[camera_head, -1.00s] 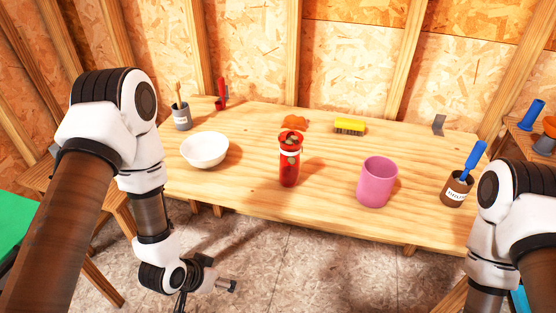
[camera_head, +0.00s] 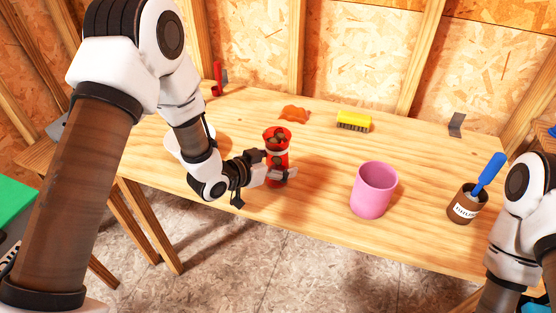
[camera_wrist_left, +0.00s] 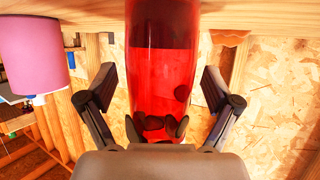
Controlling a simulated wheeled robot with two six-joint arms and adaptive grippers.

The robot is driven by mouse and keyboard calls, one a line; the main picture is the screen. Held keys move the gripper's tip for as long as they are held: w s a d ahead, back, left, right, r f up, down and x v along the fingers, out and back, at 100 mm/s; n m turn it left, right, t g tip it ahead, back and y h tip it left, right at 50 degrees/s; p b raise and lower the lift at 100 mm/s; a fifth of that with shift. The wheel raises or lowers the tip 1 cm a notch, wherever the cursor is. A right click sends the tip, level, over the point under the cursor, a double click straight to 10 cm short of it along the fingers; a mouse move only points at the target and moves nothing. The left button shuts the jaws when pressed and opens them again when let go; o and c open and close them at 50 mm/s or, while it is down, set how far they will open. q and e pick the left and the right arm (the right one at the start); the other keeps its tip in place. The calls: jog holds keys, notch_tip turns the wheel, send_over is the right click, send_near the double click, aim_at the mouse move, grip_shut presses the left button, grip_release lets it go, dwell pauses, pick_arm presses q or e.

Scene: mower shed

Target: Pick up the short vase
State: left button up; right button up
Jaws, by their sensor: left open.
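A red see-through vase (camera_head: 277,146) with a pale band and brown pebbles inside stands upright on the wooden table; I take it as the short vase. My left gripper (camera_head: 284,177) is at its near side, low down, and covers part of its lower body. In the left wrist view the vase (camera_wrist_left: 162,65) stands between the two spread fingers of the open gripper (camera_wrist_left: 158,90), with gaps on both sides; the picture is upside down. My right arm is at the lower right of the head view, its gripper out of sight.
A pink cup-like vessel (camera_head: 374,190) stands to the right on the table (camera_head: 320,215). A brown labelled pot (camera_head: 466,206) with a blue-handled tool is further right. A white bowl (camera_head: 175,146) is partly behind my left arm. A yellow brush (camera_head: 354,120) and orange item (camera_head: 294,113) lie behind.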

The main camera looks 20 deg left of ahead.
pick_arm(q)
jog(key=shift+s, duration=0.1)
jog(key=c, duration=1.5)
jog(key=shift+c, duration=0.2)
jog(key=shift+r, duration=0.15)
